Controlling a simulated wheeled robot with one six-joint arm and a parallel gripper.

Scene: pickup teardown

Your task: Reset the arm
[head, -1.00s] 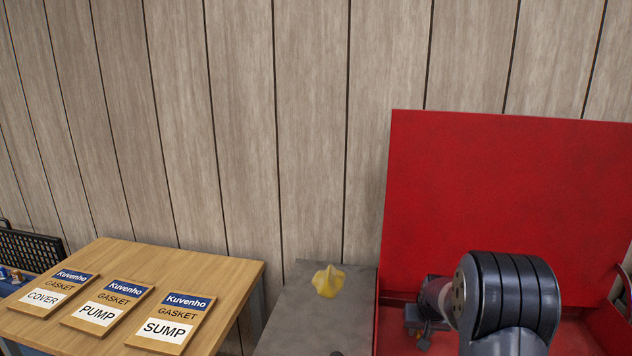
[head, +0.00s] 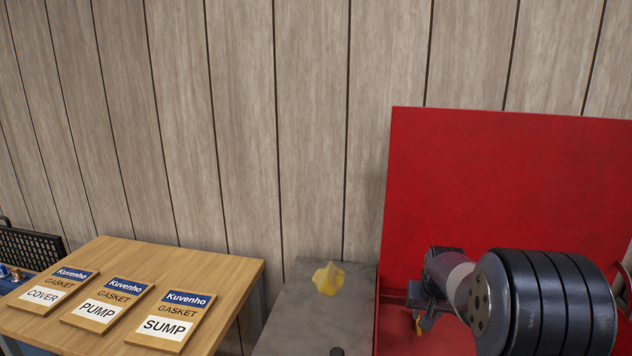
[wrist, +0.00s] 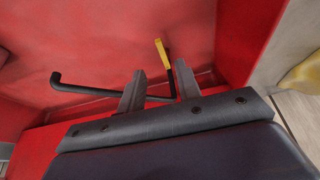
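My gripper (wrist: 160,70) shows in the wrist view with its two grey fingers apart and nothing clearly held between them. It points down into a red box (wrist: 90,40). In the head view my gripper (head: 419,307) is low, in front of the red raised lid (head: 500,180), partly hidden by my arm. A black bent rod (wrist: 85,89) lies in the box and passes behind the fingers. A tool with a yellow and black handle (wrist: 164,56) stands out near the right finger; whether they touch I cannot tell.
A wooden table (head: 230,265) at left carries gasket packs labelled COVER (head: 43,296), PUMP (head: 98,312) and SUMP (head: 165,327). A crumpled yellow cloth-like thing (head: 328,279) lies on a grey surface (head: 300,315) beside the red box. A plank wall (head: 240,120) stands behind.

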